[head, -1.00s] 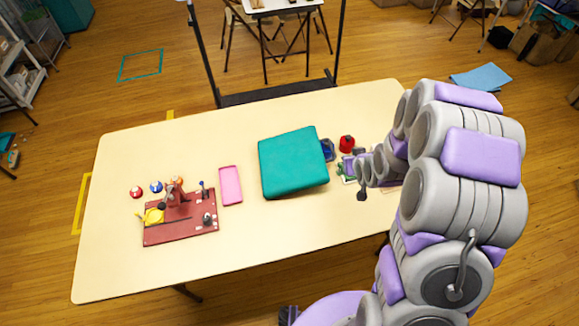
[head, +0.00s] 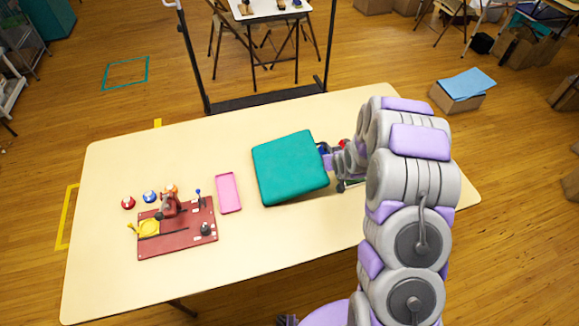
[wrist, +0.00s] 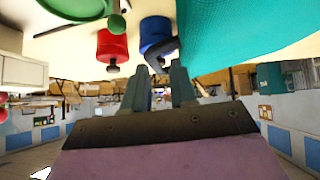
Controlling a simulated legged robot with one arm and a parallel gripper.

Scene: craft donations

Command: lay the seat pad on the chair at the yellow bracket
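The seat pad is a thick teal cushion (head: 290,168) lying on the cream table, right of its middle. My gripper (head: 325,160) is at the pad's right edge in the head view, with its fingers mostly hidden. In the wrist view the pad (wrist: 245,30) fills the upper right, beside the fingers. The two fingers (wrist: 160,78) are apart, and the pad is not seen between them. A yellow bracket (head: 67,217) is marked on the floor left of the table, partly hidden by the tabletop. No chair shows there.
Red (wrist: 112,45) and blue (wrist: 156,35) containers stand close to the fingers. A pink tray (head: 228,193) lies just left of the pad. A dark red board (head: 178,240) with small tools is further left. The table's front (head: 270,255) is clear. A dark rack base (head: 265,95) stands behind.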

